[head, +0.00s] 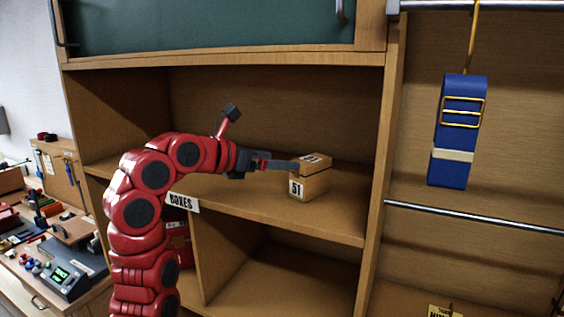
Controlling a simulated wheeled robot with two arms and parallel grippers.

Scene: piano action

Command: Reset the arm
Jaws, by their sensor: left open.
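My left arm (140,215), red with black joints, comes up from the lower left and reaches right into the shelf. My left gripper (285,164) is open, with its fingertips at the left side of a small cardboard box marked 51 (313,185). The box stands upright on the middle shelf (265,205). I cannot tell whether the fingers touch it. My right gripper is not in view.
A green panel (205,22) is above the compartment. A blue strap with a buckle (457,125) hangs at the right. A cluttered workbench (62,250) is at the left.

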